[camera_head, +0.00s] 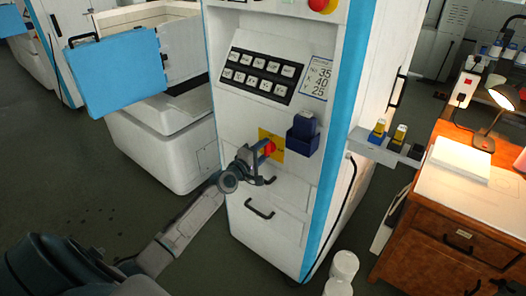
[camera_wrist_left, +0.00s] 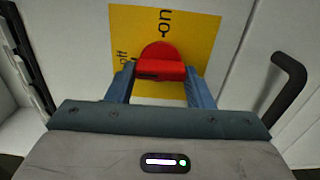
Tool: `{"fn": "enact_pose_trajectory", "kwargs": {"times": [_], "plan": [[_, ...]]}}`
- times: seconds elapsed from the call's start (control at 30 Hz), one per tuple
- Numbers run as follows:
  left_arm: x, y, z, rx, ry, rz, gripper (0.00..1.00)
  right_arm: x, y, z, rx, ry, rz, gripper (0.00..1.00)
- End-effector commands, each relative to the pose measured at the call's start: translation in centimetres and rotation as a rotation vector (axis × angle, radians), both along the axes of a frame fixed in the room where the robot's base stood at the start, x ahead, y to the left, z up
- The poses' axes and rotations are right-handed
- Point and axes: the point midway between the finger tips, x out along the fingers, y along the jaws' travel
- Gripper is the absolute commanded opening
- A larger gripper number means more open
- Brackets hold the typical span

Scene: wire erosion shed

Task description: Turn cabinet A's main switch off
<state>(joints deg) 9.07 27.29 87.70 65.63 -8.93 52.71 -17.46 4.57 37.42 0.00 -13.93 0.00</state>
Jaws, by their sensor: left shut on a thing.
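The main switch is a red rotary knob (camera_head: 269,147) on a yellow plate (camera_head: 279,155) on the front of the white and blue cabinet (camera_head: 232,125). My left gripper (camera_head: 264,150) is at the plate, shut on the knob. In the left wrist view the red knob (camera_wrist_left: 162,60) sits between the two blue-grey fingers (camera_wrist_left: 160,84). The yellow plate (camera_wrist_left: 205,40) bears "on" above the knob and "off" at its left. The knob's grip bar lies crosswise between the fingers, with a dark mark at its left end. My right gripper is not in view.
A dark handle (camera_head: 259,210) is below the switch; a black handle (camera_wrist_left: 287,80) stands right of the plate in the wrist view. A blue box (camera_head: 303,133) juts out right of the switch. Buttons (camera_head: 262,72) and a red emergency knob (camera_head: 320,5) are above. A wooden desk (camera_head: 455,215) stands right.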

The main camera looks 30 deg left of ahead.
Motion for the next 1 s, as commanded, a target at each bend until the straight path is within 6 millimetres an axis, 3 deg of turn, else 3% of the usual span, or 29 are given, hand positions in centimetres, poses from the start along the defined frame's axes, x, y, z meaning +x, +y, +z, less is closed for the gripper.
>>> {"fn": "enact_pose_trajectory", "kwargs": {"times": [0.1,0.13,0.23,0.67,1.0], "plan": [[0.0,0.0,-0.1,-0.004,0.001,0.0,0.24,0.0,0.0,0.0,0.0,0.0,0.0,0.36],[0.0,0.0,-0.1,-0.004,0.001,0.0,0.51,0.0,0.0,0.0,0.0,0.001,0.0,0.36],[0.0,0.0,-0.1,-0.003,0.001,0.0,0.69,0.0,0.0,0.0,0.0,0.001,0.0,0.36],[-1.0,0.1,0.0,0.002,0.002,0.001,0.69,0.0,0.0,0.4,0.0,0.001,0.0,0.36],[-6.9,0.5,0.1,0.002,0.004,-0.001,0.69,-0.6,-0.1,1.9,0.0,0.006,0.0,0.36]]}}
